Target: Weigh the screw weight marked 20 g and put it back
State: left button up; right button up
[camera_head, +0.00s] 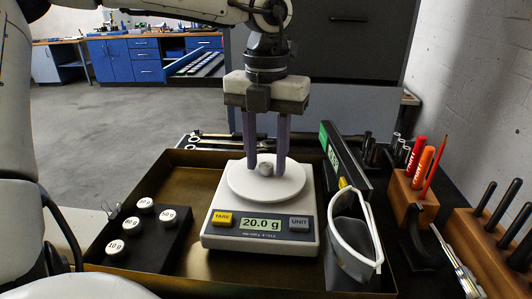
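The 20 g screw weight (265,169), a small grey piece, rests on the round white pan (240,189) of the scale (213,238). The scale's display (260,223) reads 20.0 g. My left gripper (266,165) points straight down over the pan, its two purple fingers on either side of the weight. The fingers stand apart with what looks like a small gap to the weight, so it looks open. My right gripper is not in view.
A shallow brown tray (195,160) holds the scale and holder. A grey-white bin (353,245) stands right of the scale. Behind it leans a dark level-like bar (345,160). A wooden pen block (410,195) and a wooden tool rack (485,255) stand at the right.

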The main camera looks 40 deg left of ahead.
aim_at(266, 165)
pick_arm(q)
jog(key=shift+r, duration=0.1)
grip_shut()
jog(key=shift+r+p, duration=0.4)
jog(key=shift+r, duration=0.1)
notch_tip(266, 165, up, 4)
jog(key=p, duration=0.3)
